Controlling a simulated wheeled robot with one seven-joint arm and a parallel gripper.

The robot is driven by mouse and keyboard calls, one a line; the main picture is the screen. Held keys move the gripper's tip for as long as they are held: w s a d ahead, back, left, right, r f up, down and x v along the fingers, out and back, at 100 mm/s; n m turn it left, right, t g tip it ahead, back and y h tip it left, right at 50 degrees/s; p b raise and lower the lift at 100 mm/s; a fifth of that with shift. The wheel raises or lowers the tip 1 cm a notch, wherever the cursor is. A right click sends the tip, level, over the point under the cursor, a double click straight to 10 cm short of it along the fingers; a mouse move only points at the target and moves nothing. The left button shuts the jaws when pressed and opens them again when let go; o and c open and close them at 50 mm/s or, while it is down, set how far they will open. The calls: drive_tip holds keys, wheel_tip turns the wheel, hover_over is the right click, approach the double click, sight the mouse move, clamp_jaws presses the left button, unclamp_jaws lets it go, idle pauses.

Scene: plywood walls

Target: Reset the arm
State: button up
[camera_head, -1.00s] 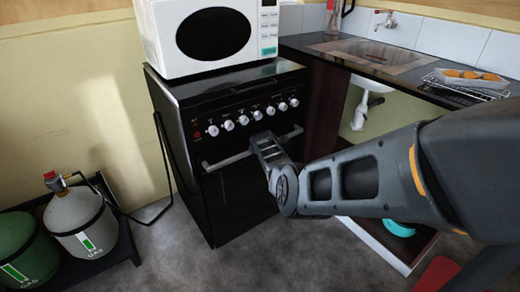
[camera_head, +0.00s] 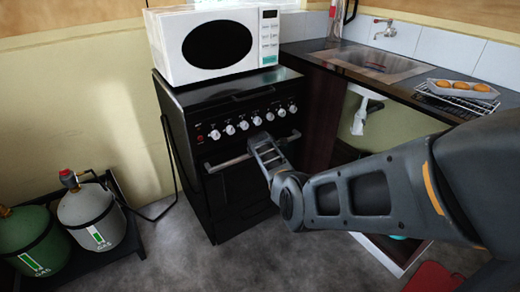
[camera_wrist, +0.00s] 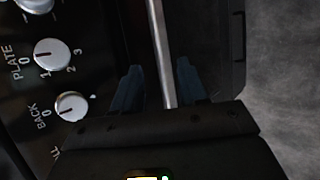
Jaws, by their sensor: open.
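My arm reaches in from the right in the head view, and my gripper (camera_head: 266,152) is at the front of the black stove (camera_head: 236,190). In the wrist view my gripper (camera_wrist: 158,88) is open, with its two dark blue-grey fingers apart. The metal oven handle (camera_wrist: 161,45) runs through the space between the fingers; I cannot tell whether either finger touches it. The handle also shows in the head view (camera_head: 228,162), partly hidden by my gripper. The oven door looks shut.
A white microwave (camera_head: 260,52) stands on the stove. Gas cylinders (camera_head: 91,213) stand at the left. At the right is a counter with a sink (camera_head: 375,62) and a wire rack (camera_head: 455,100) bearing a tray of round orange food (camera_head: 462,86). Grey floor (camera_head: 190,262) is clear before the stove.

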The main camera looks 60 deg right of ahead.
drive_tip(key=shift+s, duration=0.1)
idle(0.4)
drive_tip(key=s+a+f+m+t, duration=0.1)
drive_tip(key=s+a+f, duration=0.25)
drive_tip(key=a, duration=0.35)
drive_tip(key=s+a+f+m+t, duration=0.1)
drive_tip(key=s+a+f, duration=0.25)
drive_tip(key=a, duration=0.45)
drive_tip(key=s+a+r+m+t+y, duration=0.1)
drive_tip(key=s+a+t, duration=0.1)
drive_tip(key=s+a, duration=0.5)
drive_tip(key=s+a+r+t+y, duration=0.1)
drive_tip(key=s+a+t, duration=0.15)
drive_tip(key=a, duration=0.95)
drive_tip(key=s+a+r+m+t+y, duration=0.2)
drive_tip(key=s+a+r+m+y, duration=0.1)
drive_tip(key=s+a+r, duration=0.85)
drive_tip(key=s+a+r+m+y, duration=0.1)
drive_tip(key=s+a+r, duration=0.2)
drive_tip(key=r, duration=0.2)
drive_tip(key=s+a+r+m+t+y, duration=0.1)
drive_tip(key=s+a+r, duration=0.1)
drive_tip(key=r, duration=0.3)
drive_tip(key=s+a+r+m+t+y, duration=0.1)
drive_tip(key=s+a+r, duration=0.2)
drive_tip(key=r, duration=0.3)
drive_tip(key=shift+s+a+m+y, duration=0.3)
drive_tip(key=shift+s+a+m, duration=0.1)
drive_tip(key=shift+a, duration=0.3)
